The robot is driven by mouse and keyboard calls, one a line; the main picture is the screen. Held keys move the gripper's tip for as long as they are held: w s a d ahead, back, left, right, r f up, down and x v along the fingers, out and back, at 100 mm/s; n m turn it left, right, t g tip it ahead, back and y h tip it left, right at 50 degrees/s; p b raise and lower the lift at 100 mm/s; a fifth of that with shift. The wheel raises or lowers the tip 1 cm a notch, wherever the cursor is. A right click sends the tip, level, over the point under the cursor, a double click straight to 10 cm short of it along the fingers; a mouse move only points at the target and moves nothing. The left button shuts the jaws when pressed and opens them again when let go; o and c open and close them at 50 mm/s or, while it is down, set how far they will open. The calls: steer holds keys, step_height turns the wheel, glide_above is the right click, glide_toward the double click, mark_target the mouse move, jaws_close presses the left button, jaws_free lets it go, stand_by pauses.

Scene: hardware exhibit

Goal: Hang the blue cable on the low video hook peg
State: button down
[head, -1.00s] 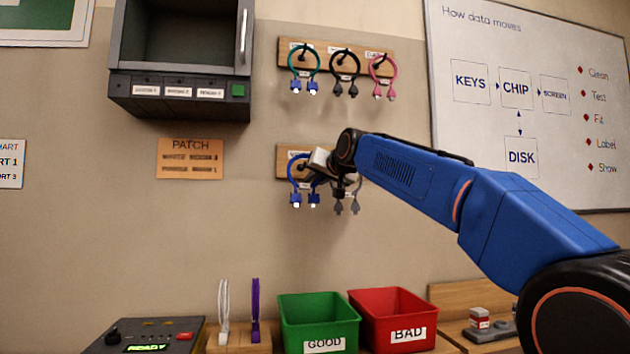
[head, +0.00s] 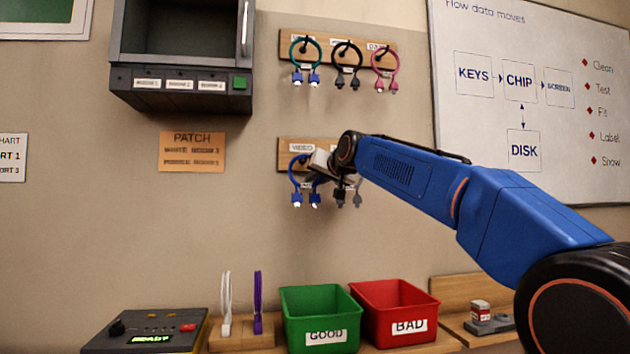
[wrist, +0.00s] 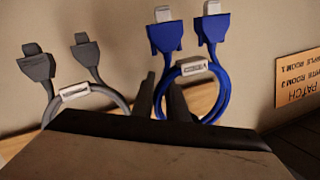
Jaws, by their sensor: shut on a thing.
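The blue cable (head: 292,178) is a loop with two plugs hanging down, in front of the left end of the lower wooden peg board, below a label reading VIDEO. In the wrist view, which is upside down, the blue cable (wrist: 222,104) is at the right with its plugs upward. My gripper (wrist: 163,84) is shut on the near side of this loop. In the head view my gripper (head: 314,174) is close against the lower board (head: 289,143). It hides the board's middle and part of the loop. Whether the loop is around the peg is hard to tell.
A grey cable (wrist: 78,90) hangs beside the blue one, close to my fingers. Teal (head: 293,55), black (head: 335,55) and pink (head: 374,60) cables hang on the upper board. Green (head: 320,310) and red (head: 392,308) bins stand below.

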steer(key=c, duration=1.7)
jaws_free()
steer(key=shift+o, duration=0.2)
steer(key=v, duration=1.7)
steer(key=shift+s, duration=0.2)
steer(key=s+d+f+g+h, duration=0.1)
steer(key=s+d+f+h, duration=0.1)
steer(key=s+d+f, duration=0.55)
steer(key=s+d+f+g+h, duration=0.15)
steer(key=d+f, duration=0.25)
steer(key=f, duration=0.6)
steer(key=s+d+f+g+h, duration=0.1)
steer(key=s+d+f, duration=0.5)
steer(key=f, duration=0.3)
steer(key=s+d+f+g+h, duration=0.1)
steer(key=s+d+f, duration=0.2)
steer(key=s+f, duration=0.5)
steer(key=s+d+f+m+g+h, duration=0.1)
steer(key=s+d+f, duration=0.3)
steer(key=s+f, duration=0.4)
steer(key=s+d+f+g+h, duration=0.1)
steer(key=s+d+f+g, duration=0.2)
steer(key=s+f, duration=0.5)
step_height(320, 180, down, 7)
steer(key=shift+d+f, duration=0.15)
steer(key=shift+d, duration=0.3)
